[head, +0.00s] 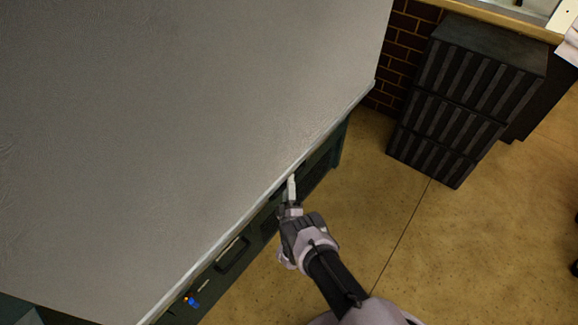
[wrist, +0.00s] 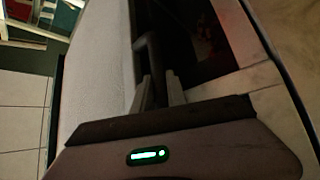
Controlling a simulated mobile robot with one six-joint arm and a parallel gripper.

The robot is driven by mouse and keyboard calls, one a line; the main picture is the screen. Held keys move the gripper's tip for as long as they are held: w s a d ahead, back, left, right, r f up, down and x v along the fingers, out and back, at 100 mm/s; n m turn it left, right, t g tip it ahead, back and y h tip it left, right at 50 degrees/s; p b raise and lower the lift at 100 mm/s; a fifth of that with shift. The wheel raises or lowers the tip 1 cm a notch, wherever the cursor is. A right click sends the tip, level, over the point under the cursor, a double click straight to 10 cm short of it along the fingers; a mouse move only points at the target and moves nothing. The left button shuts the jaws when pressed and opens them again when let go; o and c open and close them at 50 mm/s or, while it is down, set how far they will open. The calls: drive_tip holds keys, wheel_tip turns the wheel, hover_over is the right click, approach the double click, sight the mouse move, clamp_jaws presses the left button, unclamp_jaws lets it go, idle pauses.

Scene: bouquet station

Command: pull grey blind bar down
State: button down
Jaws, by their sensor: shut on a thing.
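My gripper (head: 291,184) is at the front edge of a large grey-topped cabinet, against its dark green front. In the wrist view, its two pale fingers (wrist: 157,92) stand on either side of a dark, curved bar (wrist: 150,62) and are shut on it. The bar looks like a handle on the cabinet front; it looks dark rather than grey. In the head view the held part is hidden by the fingers and the cabinet edge. I see no separate blind bar that I can make out for certain.
The grey top (head: 170,120) fills the left of the head view. Another dark handle (head: 232,254) and a small blue item (head: 193,301) are on the cabinet front. Black stacked crates (head: 465,95) stand by a brick wall (head: 405,50). The tan floor (head: 400,235) between is clear.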

drive_tip(key=shift+a+f+b, duration=0.1)
drive_tip(key=shift+f+b, duration=0.25)
drive_tip(key=shift+f, duration=1.05)
drive_tip(key=c, duration=1.6)
unclamp_jaws()
